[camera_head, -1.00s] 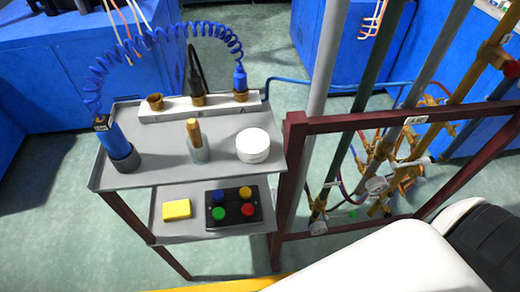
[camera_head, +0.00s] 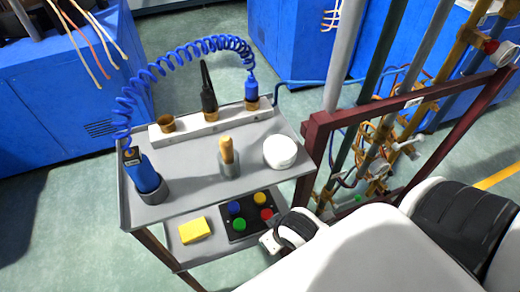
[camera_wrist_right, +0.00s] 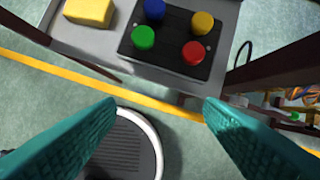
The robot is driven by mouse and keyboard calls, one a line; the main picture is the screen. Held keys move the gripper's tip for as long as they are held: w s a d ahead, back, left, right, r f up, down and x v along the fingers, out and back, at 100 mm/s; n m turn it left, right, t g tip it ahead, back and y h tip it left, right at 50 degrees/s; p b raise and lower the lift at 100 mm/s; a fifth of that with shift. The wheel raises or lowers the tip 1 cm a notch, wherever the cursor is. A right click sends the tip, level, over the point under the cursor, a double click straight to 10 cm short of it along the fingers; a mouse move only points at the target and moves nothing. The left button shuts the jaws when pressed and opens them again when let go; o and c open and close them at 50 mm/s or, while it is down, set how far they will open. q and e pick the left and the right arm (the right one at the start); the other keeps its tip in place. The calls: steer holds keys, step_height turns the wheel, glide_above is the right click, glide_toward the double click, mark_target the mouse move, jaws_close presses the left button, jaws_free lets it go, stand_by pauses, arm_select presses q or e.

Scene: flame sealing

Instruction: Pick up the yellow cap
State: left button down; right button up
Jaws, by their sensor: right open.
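The yellow cap (camera_head: 260,199) is a small round cap on a black tray (camera_head: 236,222) on the cart's lower shelf. Blue (camera_head: 234,207), green (camera_head: 239,224) and red (camera_head: 266,214) caps share the tray. In the right wrist view the yellow cap (camera_wrist_right: 202,23) is at the back right of the tray, behind the red cap (camera_wrist_right: 194,53). My right gripper (camera_wrist_right: 160,108) is open and empty, its teal fingers wide apart on the near side of the tray, not touching it. In the head view its fingers are hidden. My left gripper is not in view.
A yellow block (camera_head: 194,229) lies on the lower shelf left of the tray. The upper shelf (camera_head: 190,187) overhangs, holding a white round container (camera_head: 280,151), a wooden-handled tool (camera_head: 227,150) and a blue torch (camera_head: 144,174). A dark red frame (camera_head: 313,150) with pipes stands right.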

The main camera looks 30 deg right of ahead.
steer(key=w+d+f+m, duration=0.2)
steer(key=w+d+f, duration=0.2)
steer(key=d+f, duration=0.25)
glide_above(260, 198)
steer(key=s, duration=0.2)
steer(key=shift+s+a+f+t, duration=0.1)
steer(key=shift+s+f+t, duration=0.05)
steer(key=shift+f+t, duration=0.15)
steer(key=x, duration=0.5)
steer(key=shift+f+b, duration=0.1)
steer(key=shift+b, duration=0.2)
steer(key=shift+s, duration=0.1)
steer(key=c, duration=1)
